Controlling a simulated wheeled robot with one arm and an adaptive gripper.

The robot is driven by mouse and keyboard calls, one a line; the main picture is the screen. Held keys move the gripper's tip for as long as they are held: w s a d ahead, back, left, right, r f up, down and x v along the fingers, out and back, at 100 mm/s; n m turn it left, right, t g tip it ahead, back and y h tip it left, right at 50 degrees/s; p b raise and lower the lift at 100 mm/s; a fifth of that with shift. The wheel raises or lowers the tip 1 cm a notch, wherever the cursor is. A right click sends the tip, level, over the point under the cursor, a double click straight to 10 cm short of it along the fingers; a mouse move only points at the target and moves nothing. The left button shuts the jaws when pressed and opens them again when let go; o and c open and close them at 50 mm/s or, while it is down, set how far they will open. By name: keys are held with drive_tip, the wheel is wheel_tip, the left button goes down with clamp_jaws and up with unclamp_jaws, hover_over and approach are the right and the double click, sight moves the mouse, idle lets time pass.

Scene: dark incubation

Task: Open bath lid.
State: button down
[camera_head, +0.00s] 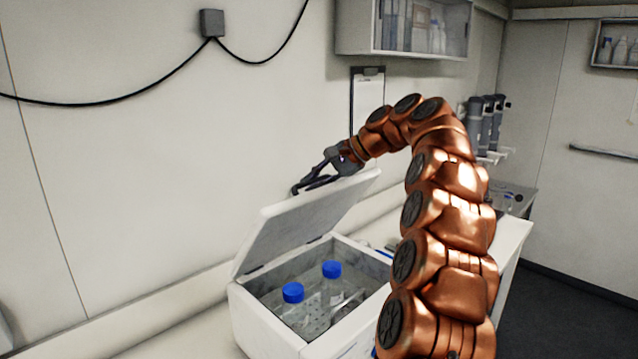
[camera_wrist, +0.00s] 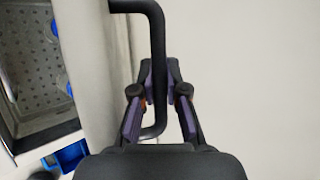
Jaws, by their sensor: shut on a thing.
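The white bath (camera_head: 262,328) stands on the bench in the head view, with its lid (camera_head: 300,228) raised and tilted back on its far left side. Two bottles with blue caps (camera_head: 292,293) (camera_head: 332,269) stand inside the bath. My gripper (camera_head: 318,178) is at the lid's upper edge. In the wrist view, a black bar handle (camera_wrist: 154,60) runs between the fingers of my gripper (camera_wrist: 160,95), which are shut on it. The open bath interior with a perforated floor (camera_wrist: 35,85) shows at the left of the wrist view.
A wall with a black cable and box (camera_head: 212,23) is behind the lid. A clipboard (camera_head: 367,92) hangs beyond my gripper, below a wall cabinet (camera_head: 405,28). Pipettes (camera_head: 485,122) stand farther back right. A blue object (camera_wrist: 70,156) lies beside the bath.

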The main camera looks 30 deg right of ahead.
drive_tip(key=shift+w+a+r+g+p, duration=0.2)
drive_tip(key=shift+w+r, duration=0.1)
drive_tip(key=shift+w, duration=0.35)
drive_tip(key=shift+w+a+r+g+p, duration=0.1)
drive_tip(key=shift+w+r+g+p, duration=0.15)
drive_tip(key=shift+w, duration=0.4)
drive_tip(key=shift+w+a+r+h, duration=0.1)
drive_tip(key=shift+w+r+h, duration=0.1)
drive_tip(key=shift+h, duration=0.1)
drive_tip(key=c, duration=1.4)
unclamp_jaws()
drive_tip(key=shift+c, duration=0.2)
drive_tip(key=shift+f, duration=0.15)
